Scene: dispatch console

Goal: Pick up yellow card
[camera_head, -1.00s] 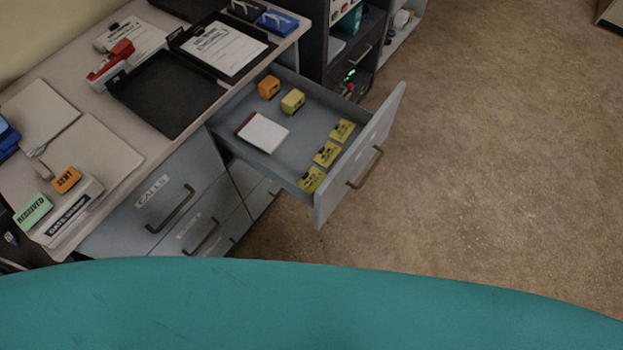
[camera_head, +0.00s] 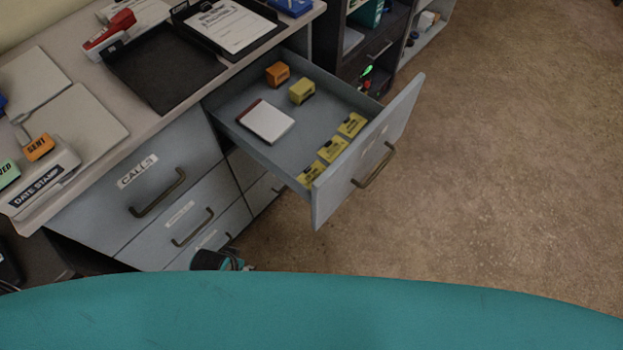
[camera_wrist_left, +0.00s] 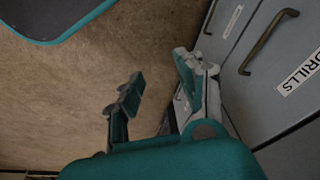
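Three yellow cards lie in a row along the front inside of the open drawer (camera_head: 228,109): the far card (camera_head: 352,124), the middle card (camera_head: 332,149) and the near card (camera_head: 311,173). No gripper is at them. My left gripper (camera_wrist_left: 157,86) shows in the left wrist view with its two fingers apart and nothing between them. It is above the floor, beside drawer fronts, one labelled DRILLS. In the head view, a dark and teal piece of my arm (camera_head: 214,260) shows low beside the lower drawers, mostly hidden by my teal body. My right gripper is not in view.
The drawer also holds an orange block (camera_head: 277,73), a yellow block (camera_head: 302,90) and a white notepad (camera_head: 267,121). Its front panel (camera_head: 375,150) and handle stick out over open floor. The desk (camera_head: 95,150) carries a black tray (camera_head: 165,75), stamps and papers.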

